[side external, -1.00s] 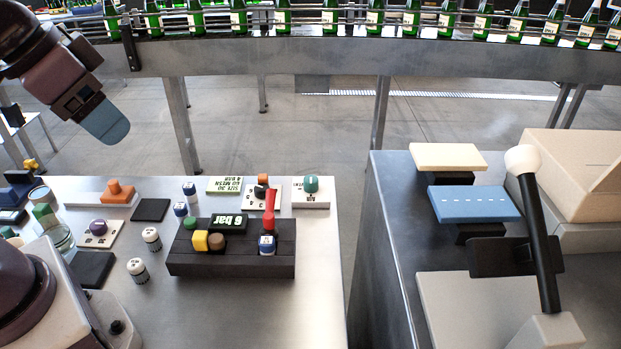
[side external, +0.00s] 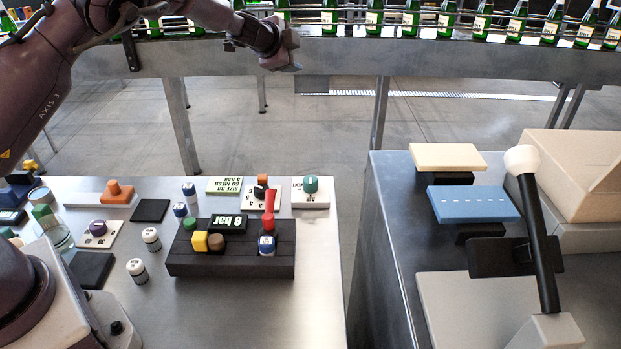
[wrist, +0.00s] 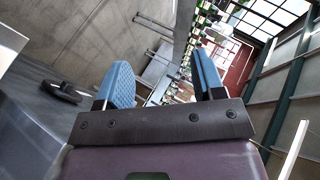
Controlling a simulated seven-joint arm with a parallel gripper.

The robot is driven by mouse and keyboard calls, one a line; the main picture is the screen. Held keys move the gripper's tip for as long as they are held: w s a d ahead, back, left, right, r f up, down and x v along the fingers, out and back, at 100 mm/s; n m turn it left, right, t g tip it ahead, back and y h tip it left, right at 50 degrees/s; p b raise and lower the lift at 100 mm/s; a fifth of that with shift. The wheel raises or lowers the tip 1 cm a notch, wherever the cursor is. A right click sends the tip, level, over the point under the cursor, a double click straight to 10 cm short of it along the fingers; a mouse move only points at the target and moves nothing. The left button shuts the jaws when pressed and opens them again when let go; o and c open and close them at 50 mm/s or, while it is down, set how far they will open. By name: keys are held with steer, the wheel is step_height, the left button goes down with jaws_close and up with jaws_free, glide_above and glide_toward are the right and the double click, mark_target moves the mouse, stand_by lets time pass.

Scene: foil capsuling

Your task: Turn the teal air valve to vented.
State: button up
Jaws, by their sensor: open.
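The teal air valve (side external: 311,185) is a small round knob with a pale mark. It sits on a white block (side external: 318,204) at the back right corner of the steel bench. Dark lettering on the block is too small to read, so I cannot tell the valve's setting. My gripper (wrist: 162,78) is open and empty, its two blue pads apart in the wrist view. In the side view the end of my arm is high above and behind the bench, near the conveyor, well clear of the valve. The blue pads cannot be made out there.
Left of the valve stand a numbered selector with an orange knob (side external: 262,180) and a red lever (side external: 269,208) on a dark console (side external: 231,262). Several small jars stand farther left. The bench front (side external: 300,310) is bare. A bottle conveyor (side external: 440,63) runs behind.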

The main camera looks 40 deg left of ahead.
steer(key=w+d+f+m+g+h, duration=0.3)
steer(key=d+f+m+h, duration=0.1)
steer(key=d+f+m, duration=0.3)
steer(key=g, duration=0.9)
glide_toward(311, 179)
steer(key=shift+m+y, duration=0.3)
steer(key=f, duration=0.9)
steer(key=shift+d+f, duration=0.25)
steer(key=shift+f, duration=0.15)
steer(key=c, duration=0.9)
